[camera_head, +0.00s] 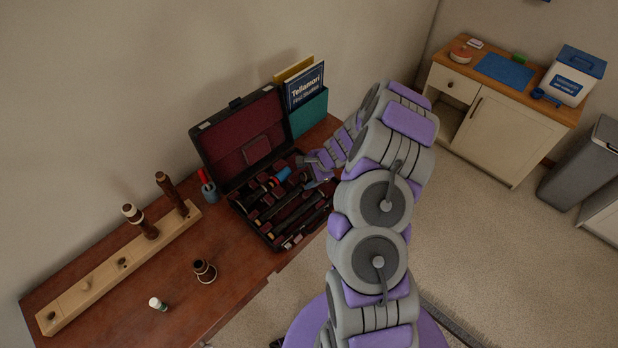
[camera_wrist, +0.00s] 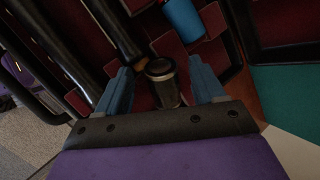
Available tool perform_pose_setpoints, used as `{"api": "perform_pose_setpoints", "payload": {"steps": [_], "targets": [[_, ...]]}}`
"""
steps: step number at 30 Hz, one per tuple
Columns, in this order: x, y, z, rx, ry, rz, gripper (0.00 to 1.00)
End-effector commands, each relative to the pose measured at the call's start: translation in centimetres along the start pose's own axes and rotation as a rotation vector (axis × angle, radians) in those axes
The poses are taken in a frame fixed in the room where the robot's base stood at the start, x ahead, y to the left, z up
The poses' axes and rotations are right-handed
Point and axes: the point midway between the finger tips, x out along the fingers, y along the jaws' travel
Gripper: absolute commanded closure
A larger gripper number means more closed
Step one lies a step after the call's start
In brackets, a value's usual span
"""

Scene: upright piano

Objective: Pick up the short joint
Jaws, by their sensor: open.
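A short dark cylinder with a metal-looking rim (camera_wrist: 162,82), which may be the short joint, stands between my two blue fingers in the wrist view. My gripper (camera_wrist: 159,68) is open around it, with a finger on each side; I cannot tell whether either finger touches it. In the head view my gripper (camera_head: 316,172) is over the right side of the open instrument case (camera_head: 236,140), which hides the cylinder there. The case holds several dark tubes in dark red compartments.
A blue cylinder (camera_wrist: 184,18) lies close beyond the fingers. Books and a teal holder (camera_head: 309,115) stand behind the case. On the desk are a wooden rack (camera_head: 105,272) with upright wooden pieces, a dark cup-like piece (camera_head: 205,271) and a small white-topped bottle (camera_head: 158,304).

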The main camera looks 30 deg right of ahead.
Motion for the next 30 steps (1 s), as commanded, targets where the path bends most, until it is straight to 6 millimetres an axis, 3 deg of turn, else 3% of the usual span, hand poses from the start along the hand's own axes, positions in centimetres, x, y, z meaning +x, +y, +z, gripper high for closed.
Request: {"api": "perform_pose_setpoints", "payload": {"steps": [3, 23, 30], "targets": [[-0.05, -0.05, -0.02, 0.0, 0.0, 0.0, 0.31], [-0.08, -0.05, -0.03, 0.0, 0.001, 0.0, 0.94], [-0.21, -0.11, 0.02, 0.0, 0.001, -0.001, 0.95]]}}
